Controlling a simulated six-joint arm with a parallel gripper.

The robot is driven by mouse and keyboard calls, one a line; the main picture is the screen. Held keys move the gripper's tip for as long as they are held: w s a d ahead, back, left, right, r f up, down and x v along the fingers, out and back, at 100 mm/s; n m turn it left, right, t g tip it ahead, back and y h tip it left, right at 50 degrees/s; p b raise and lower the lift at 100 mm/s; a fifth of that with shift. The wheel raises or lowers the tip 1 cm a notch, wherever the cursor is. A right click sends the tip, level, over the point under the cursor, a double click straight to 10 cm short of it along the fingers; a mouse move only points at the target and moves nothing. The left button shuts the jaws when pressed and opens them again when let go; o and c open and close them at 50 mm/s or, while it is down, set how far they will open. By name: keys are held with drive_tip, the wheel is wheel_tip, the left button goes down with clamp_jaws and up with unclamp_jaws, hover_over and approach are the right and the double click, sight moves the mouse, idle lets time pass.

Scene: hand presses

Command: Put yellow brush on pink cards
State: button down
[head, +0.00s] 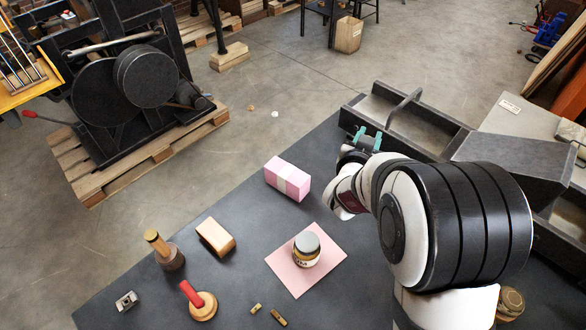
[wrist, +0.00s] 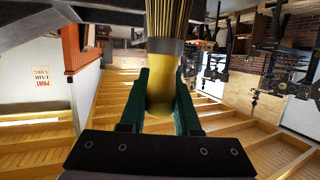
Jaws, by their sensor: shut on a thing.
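My gripper (head: 367,138) is raised over the back of the dark table in the head view. In the wrist view its green fingers (wrist: 160,92) are shut on the yellow brush (wrist: 160,103), around its yellow handle. A grey metal band and straw-coloured bristles (wrist: 168,18) extend beyond the fingertips. I cannot make out the brush clearly in the head view. The pink cards (head: 279,172) look like a block-shaped stack with a pale band around the middle. They lie on the table, left of and below my gripper in the picture, apart from it. Their top is bare.
A pink sheet (head: 324,274) carries a grey-lidded jar (head: 306,246). A wooden block (head: 216,237), a wood-handled tool (head: 164,252) and a red-handled stamp (head: 199,301) stand to the left. A dark metal tray (head: 385,108) lies behind. Table around the cards is clear.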

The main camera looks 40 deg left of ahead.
drive_tip(key=s+a+r+n+g+y, duration=0.1)
drive_tip(key=s+a+r+n+y, duration=0.2)
drive_tip(key=a, duration=0.4)
drive_tip(key=s+a+f, duration=0.1)
drive_tip(key=a+f, duration=0.2)
drive_tip(key=s+a+f, duration=0.2)
drive_tip(key=a+f, duration=0.1)
drive_tip(key=f, duration=0.1)
drive_tip(key=s+a+f, duration=0.2)
drive_tip(key=a+f, duration=0.1)
drive_tip(key=a, duration=0.1)
drive_tip(key=shift+f, duration=0.4)
drive_tip(key=shift+f, duration=0.1)
drive_tip(key=c, duration=0.6)
unclamp_jaws()
drive_tip(key=shift+w, duration=0.1)
